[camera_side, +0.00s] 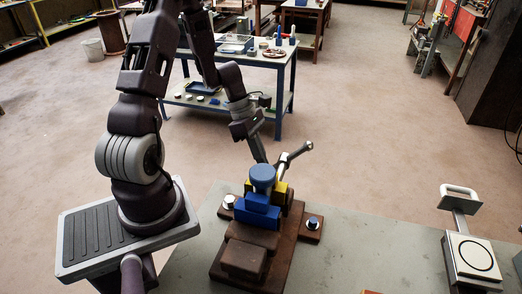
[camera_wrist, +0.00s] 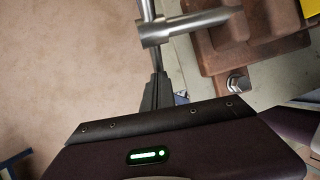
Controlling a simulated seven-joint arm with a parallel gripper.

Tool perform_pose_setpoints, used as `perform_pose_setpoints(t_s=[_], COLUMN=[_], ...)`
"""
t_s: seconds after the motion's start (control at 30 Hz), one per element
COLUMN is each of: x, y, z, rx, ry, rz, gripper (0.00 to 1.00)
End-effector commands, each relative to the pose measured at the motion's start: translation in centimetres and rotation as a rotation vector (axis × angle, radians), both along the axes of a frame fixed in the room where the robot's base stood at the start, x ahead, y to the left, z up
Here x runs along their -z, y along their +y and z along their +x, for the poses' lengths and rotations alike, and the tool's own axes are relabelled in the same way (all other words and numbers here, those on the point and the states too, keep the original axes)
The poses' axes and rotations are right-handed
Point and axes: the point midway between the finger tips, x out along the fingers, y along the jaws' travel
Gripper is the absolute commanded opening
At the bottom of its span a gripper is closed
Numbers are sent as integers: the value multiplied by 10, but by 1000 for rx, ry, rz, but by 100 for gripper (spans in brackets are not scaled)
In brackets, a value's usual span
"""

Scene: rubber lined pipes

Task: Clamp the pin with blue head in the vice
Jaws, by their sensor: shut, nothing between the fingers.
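The pin's round blue head (camera_side: 262,175) stands upright at the vice's jaws in the side view. Its shank is hidden, and I cannot tell how tightly the jaws hold it. The brown vice (camera_side: 243,258) has a blue jaw block (camera_side: 258,214) in front and a yellow one (camera_side: 281,188) behind. Its metal handle (camera_side: 296,153) sticks out at the back right and shows in the wrist view (camera_wrist: 190,25). My gripper (camera_side: 262,159) is behind the vice, beside the handle. In the wrist view its fingers (camera_wrist: 158,72) are shut and empty, close to the handle; contact is unclear.
Bolts (camera_side: 313,222) stand on the vice's side flanges. A white device with a handle (camera_side: 472,256) is at the right of the grey bench (camera_side: 370,250). A blue-framed table (camera_side: 240,60) stands behind. The bench between vice and device is mostly clear.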

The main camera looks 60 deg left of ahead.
Motion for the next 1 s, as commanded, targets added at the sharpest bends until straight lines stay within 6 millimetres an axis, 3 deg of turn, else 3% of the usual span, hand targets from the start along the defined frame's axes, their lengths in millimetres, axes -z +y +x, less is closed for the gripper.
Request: perform_pose_setpoints(t_s=[0.5,1.0], x=[29,42], y=[-11,-22], z=[10,21], rx=[2,2], ry=[1,-1], rz=[-1,0], gripper=[0,0])
